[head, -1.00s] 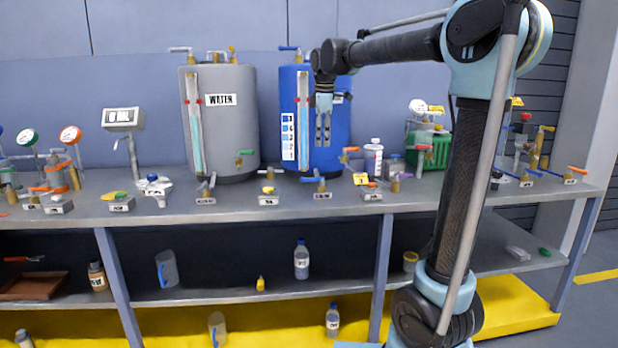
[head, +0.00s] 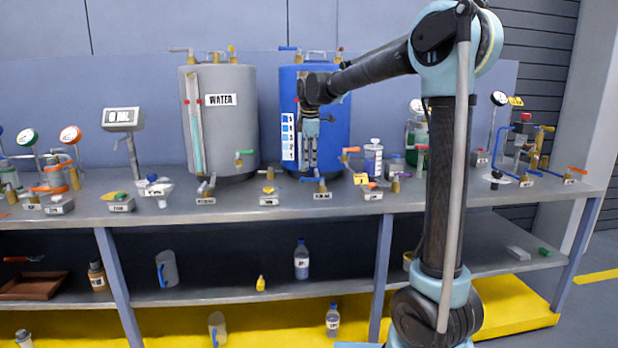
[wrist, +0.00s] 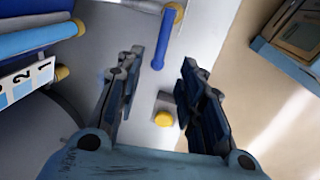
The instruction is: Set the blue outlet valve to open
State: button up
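The blue outlet valve is a blue lever (head: 312,180) on a brass body, low in front of the blue tank (head: 340,130), above a small label plate (head: 322,195). In the head view the lever lies roughly sideways. In the wrist view a blue lever (wrist: 165,38) runs lengthwise, its near end between the fingertips. My gripper (head: 309,167) points down in front of the tank, just above the lever. In the wrist view my gripper (wrist: 163,60) is open, with a gap on both sides of the lever. Whether a finger touches it I cannot tell.
The grey water tank (head: 240,120) stands to the left. A small yellow-topped fitting (head: 268,189) stands left on the bench (head: 235,211).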

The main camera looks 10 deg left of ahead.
aim_at(309, 178)
jog(key=f, duration=0.2)
jog(key=w+f, duration=0.1)
jog(key=f, duration=0.4)
jog(key=shift+w+a+f, duration=0.2)
jog(key=shift+w, duration=0.05)
grip_shut()
